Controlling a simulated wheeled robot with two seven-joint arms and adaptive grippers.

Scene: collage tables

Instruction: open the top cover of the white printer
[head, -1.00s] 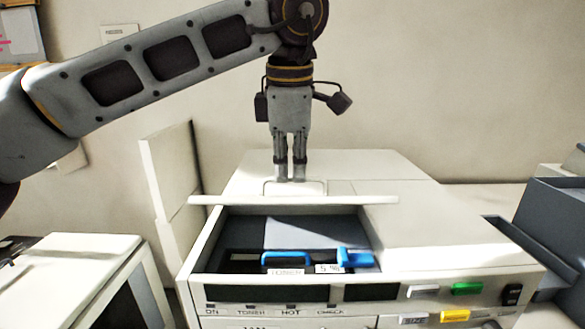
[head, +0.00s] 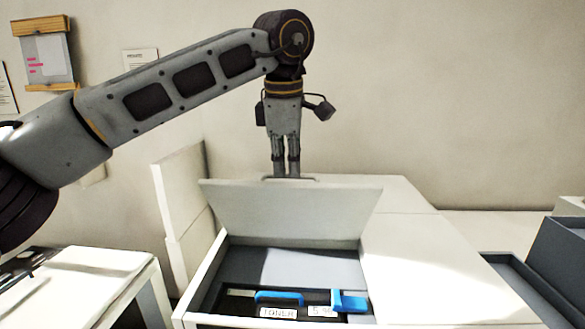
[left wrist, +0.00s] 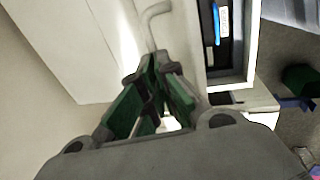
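The white printer (head: 430,255) stands in front of me. Its top cover (head: 290,210) is tilted up, hinged side low at the back of the opening. The bay below is exposed, with a dark toner unit, blue handle (head: 279,297) and blue latch (head: 348,301). My left gripper (head: 287,176) points down at the cover's raised edge, fingers close together on the cover's grey bar handle (head: 306,179). In the left wrist view the bent handle (left wrist: 151,22) runs in between the fingertips (left wrist: 160,62). My right gripper is not in view.
An upright white panel (head: 183,200) rises at the printer's left. Another white machine (head: 75,285) stands at lower left, and dark grey trays (head: 556,255) at right. A clipboard (head: 47,55) hangs on the wall.

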